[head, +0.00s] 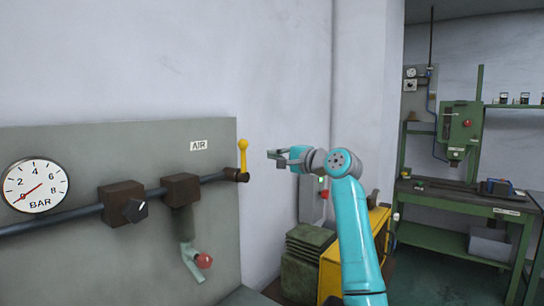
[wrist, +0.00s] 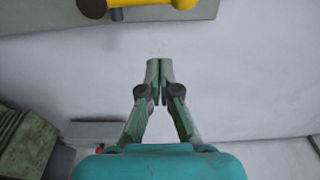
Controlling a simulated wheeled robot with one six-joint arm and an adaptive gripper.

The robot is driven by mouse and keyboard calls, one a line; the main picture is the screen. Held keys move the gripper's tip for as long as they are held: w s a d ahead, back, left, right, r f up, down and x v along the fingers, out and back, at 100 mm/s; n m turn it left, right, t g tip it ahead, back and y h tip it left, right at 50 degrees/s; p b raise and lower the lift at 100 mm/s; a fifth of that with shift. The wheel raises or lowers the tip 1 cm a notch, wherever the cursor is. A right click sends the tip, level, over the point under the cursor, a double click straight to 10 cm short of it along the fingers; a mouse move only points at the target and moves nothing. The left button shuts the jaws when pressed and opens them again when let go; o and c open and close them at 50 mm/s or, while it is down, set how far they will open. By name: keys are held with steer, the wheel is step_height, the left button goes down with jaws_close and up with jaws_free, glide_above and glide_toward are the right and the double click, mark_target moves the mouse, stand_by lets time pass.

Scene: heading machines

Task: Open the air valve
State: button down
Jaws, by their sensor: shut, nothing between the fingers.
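In the wrist view the yellow lever (wrist: 150,4) is cut off by the top edge. My gripper (head: 270,154) is to the right of the lever at about the height of its upper half, apart from it. The gripper's fingertips (wrist: 160,66) are together and empty.
A pressure gauge (head: 35,186), a dark regulator with a knob (head: 122,203) and a red-knobbed drain (head: 204,261) are on the panel. A green workbench (head: 465,197) is at the right.

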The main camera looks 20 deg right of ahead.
mark_target(243, 161)
steer(key=w+a, duration=0.3)
steer(key=a, duration=0.3)
steer(key=shift+w, duration=0.3)
stand_by(0.4)
